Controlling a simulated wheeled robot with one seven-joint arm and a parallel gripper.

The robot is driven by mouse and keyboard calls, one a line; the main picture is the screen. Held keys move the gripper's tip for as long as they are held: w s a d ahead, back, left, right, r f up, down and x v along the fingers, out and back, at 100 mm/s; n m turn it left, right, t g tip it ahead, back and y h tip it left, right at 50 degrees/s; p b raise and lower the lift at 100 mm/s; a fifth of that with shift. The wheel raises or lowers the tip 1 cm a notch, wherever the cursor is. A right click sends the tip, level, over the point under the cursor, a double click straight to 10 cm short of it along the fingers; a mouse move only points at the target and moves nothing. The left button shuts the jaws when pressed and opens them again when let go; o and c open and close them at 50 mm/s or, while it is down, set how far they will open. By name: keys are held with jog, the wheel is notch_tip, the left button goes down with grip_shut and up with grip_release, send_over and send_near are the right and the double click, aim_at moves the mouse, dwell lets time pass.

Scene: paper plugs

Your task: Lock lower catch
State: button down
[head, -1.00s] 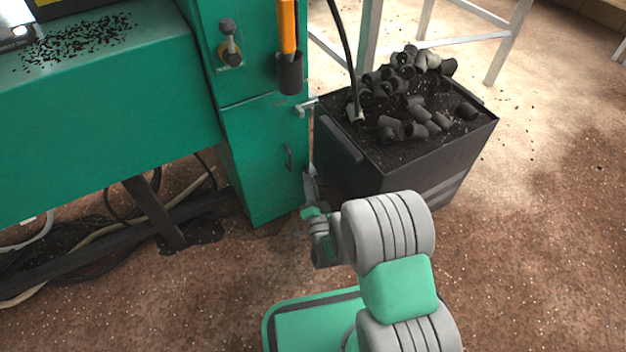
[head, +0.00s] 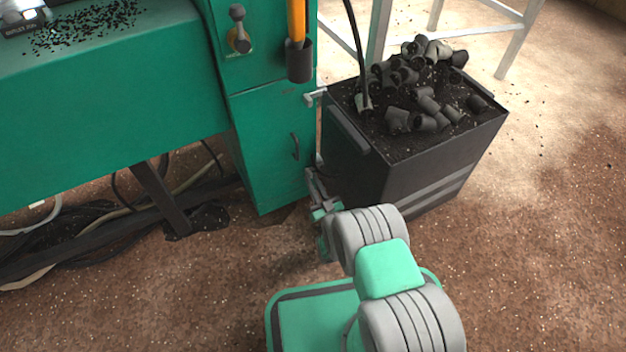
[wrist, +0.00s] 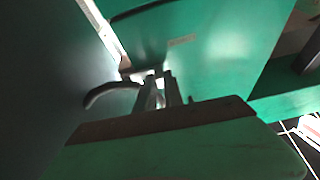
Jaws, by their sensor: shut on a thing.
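The green cabinet (head: 270,150) has a shut-looking door with a dark handle (head: 295,146). A pale upper catch (head: 316,97) sticks out at the door's top right edge. My gripper (head: 313,180) is low at the cabinet's right edge, beside the bin; its tips are small here. In the wrist view my gripper (wrist: 160,90) is shut on a small pale metal piece between its fingers, apparently the lower catch, against the green panel (wrist: 225,50). A dark curved lever (wrist: 108,92) shows just left of the fingers. The fingers hide most of the catch, so I cannot tell its position.
A dark bin (head: 430,165) full of grey plugs stands close to the right of the cabinet, leaving a narrow gap. An orange-handled tool (head: 297,22) sits in a holder above the door. Hoses and cables (head: 100,220) lie under the green machine at left. The front floor is clear.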

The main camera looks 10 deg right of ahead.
jog(key=shift+f+n, duration=0.2)
jog(key=shift+n, duration=0.4)
jog(key=c, duration=1.4)
grip_release()
jog(key=shift+c, duration=0.2)
jog(key=p+v, duration=0.1)
jog(key=v, duration=0.7)
jog(key=shift+w+d, duration=0.1)
jog(key=shift+w, duration=0.05)
